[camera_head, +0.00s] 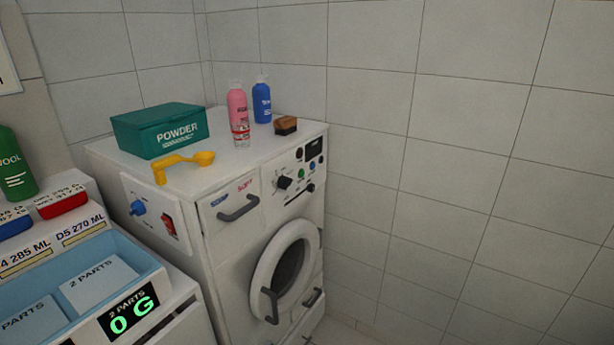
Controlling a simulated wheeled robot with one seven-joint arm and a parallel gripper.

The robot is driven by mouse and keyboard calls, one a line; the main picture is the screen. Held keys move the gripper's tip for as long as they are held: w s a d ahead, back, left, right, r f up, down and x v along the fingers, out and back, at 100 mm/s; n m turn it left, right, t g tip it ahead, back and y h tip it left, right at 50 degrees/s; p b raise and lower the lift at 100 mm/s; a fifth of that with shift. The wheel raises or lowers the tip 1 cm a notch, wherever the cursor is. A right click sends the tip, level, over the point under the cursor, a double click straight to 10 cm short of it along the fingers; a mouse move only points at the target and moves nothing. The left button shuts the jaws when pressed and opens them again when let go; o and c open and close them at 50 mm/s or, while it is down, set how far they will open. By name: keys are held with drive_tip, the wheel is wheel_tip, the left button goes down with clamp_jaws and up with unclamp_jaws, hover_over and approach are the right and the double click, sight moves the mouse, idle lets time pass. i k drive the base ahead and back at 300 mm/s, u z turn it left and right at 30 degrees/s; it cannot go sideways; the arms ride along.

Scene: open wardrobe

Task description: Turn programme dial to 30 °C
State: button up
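The programme dial (284,182) is a dark knob on the front control panel (296,174) of a white washing machine (230,262). Its marks and its setting are too small to read. Below are a drawer handle (238,208) and the round door (284,270), which looks shut. My gripper is not in view.
On the machine top stand a green powder box (160,130), a yellow scoop (182,164), pink (238,108) and blue (262,102) bottles, and a brush (286,125). A blue tray (140,262) stands at left. Tiled wall closes the right.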

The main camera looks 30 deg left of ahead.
sight(284, 182)
drive_tip(key=u, duration=0.3)
drive_tip(key=i, duration=0.95)
drive_tip(key=u, duration=0.45)
